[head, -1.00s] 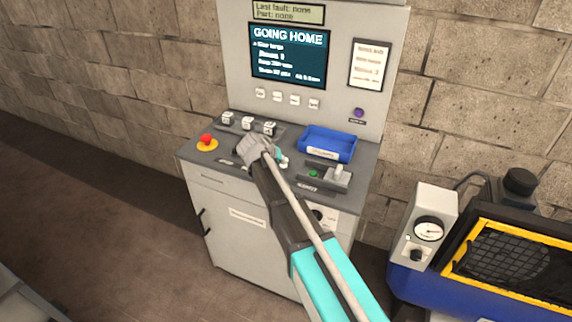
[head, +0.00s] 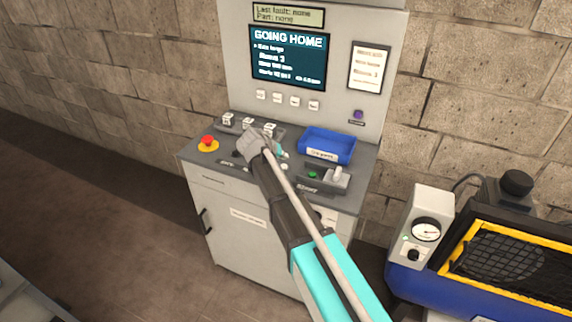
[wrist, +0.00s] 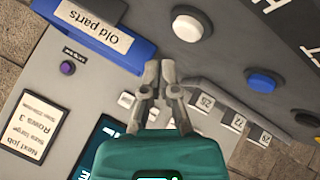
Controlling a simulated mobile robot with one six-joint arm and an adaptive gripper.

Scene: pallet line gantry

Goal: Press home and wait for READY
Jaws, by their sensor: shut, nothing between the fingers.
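The console screen (head: 290,58) reads GOING HOME, with smaller lines under it. A corner of the screen shows in the wrist view (wrist: 92,150). My gripper (head: 254,138) is above the console desk, in front of the numbered blocks. In the wrist view my gripper (wrist: 160,64) is shut and empty, its fingertips apart from the buttons. A white button (wrist: 187,27), a blue button (wrist: 262,80) and a black button (wrist: 308,118) lie on the desk. Their labels are cut off, so I cannot tell which is home. My gripper hides part of the desk in the head view.
A blue Old parts tray (head: 328,145) stands at the desk's back right. A red stop button (head: 208,142) is at the left. A blue machine (head: 450,270) with a gauge stands right of the console.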

